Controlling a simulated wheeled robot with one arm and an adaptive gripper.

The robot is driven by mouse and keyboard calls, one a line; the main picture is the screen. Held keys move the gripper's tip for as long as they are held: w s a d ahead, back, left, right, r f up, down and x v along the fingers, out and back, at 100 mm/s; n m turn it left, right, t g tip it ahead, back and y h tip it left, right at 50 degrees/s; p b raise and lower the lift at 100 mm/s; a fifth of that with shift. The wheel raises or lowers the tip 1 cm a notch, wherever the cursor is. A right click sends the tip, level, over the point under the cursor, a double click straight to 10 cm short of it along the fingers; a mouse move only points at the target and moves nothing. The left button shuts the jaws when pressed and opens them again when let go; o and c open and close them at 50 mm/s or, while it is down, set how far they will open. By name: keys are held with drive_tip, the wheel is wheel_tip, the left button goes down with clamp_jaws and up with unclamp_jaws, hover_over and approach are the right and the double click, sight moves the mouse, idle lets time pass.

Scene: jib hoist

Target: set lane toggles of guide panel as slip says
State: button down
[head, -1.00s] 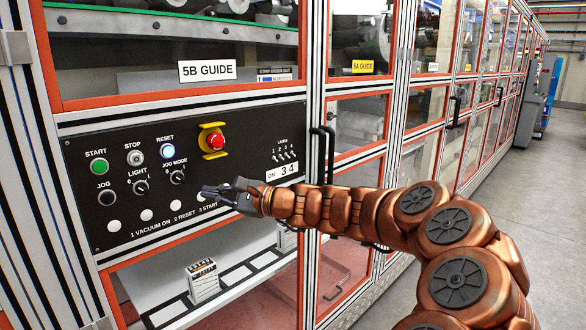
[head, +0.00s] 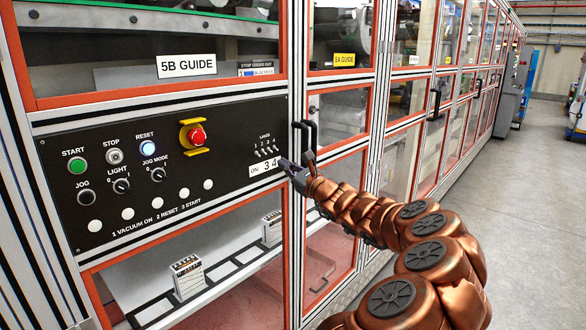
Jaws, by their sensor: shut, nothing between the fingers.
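The black guide panel (head: 180,205) is on the machine front under the "5B GUIDE" label (head: 186,66). Its lane toggles (head: 267,152) are a row of small levers marked "LANES" at the upper right; their positions are too small to tell. A white slip (head: 260,169) just below them reads "ON: 3 4", its right end partly covered by my gripper. My gripper (head: 284,162) is shut and empty, its tip just right of and below the toggles. I cannot tell whether it touches the panel.
A red emergency stop (head: 196,137) with a yellow guard and several buttons and knobs fill the panel's left and middle. A black door handle (head: 306,140) stands close to my gripper. The aisle floor (head: 530,190) is clear.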

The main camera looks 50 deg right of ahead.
sight(269, 154)
drive_tip(key=shift+p+x, duration=0.5)
drive_tip(key=shift+x, duration=1.95)
drive_tip(key=shift+a+r, duration=0.1)
